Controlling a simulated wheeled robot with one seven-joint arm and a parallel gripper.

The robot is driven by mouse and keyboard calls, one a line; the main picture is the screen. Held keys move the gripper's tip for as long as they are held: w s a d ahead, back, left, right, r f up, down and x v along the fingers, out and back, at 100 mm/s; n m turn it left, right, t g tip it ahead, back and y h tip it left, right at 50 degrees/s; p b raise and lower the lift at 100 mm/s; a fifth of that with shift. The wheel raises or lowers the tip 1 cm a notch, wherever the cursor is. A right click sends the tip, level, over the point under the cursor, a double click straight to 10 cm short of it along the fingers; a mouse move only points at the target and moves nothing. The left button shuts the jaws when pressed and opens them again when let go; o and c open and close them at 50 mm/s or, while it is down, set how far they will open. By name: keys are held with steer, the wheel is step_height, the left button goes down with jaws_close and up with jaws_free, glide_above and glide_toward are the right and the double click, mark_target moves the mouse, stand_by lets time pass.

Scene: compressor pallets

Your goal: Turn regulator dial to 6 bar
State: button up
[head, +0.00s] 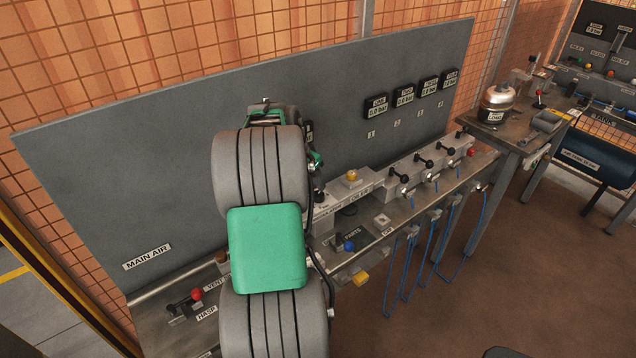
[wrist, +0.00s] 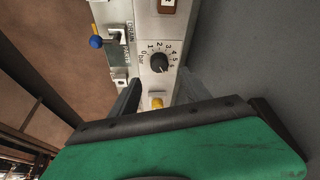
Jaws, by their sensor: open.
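The regulator dial (wrist: 158,63) is a small black round knob on a pale block in the wrist view. A scale from 0 to 6, marked bar, curves around it. A light mark on the knob points to the lower right, near the 6 end; the exact reading is too small to tell. My gripper (wrist: 160,90) is open, its two fingers reaching toward the block from below the dial in the picture. The dial lies ahead, between the finger lines, and I see no contact. In the head view my arm hides the dial.
A yellow knob (wrist: 157,102) sits below the dial, and a blue-knobbed drain valve (wrist: 96,42) is to its left. In the head view, a red-knobbed lever (head: 197,294), a yellow knob (head: 352,176) and several black-handled valves line the bench. Wall displays (head: 405,97) hang behind.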

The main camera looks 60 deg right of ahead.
mark_target(319, 194)
steer(key=p+x, duration=0.2)
steer(key=x, duration=0.6)
steer(key=shift+r, duration=0.1)
steer(key=shift+s+d, duration=0.1)
jaws_close()
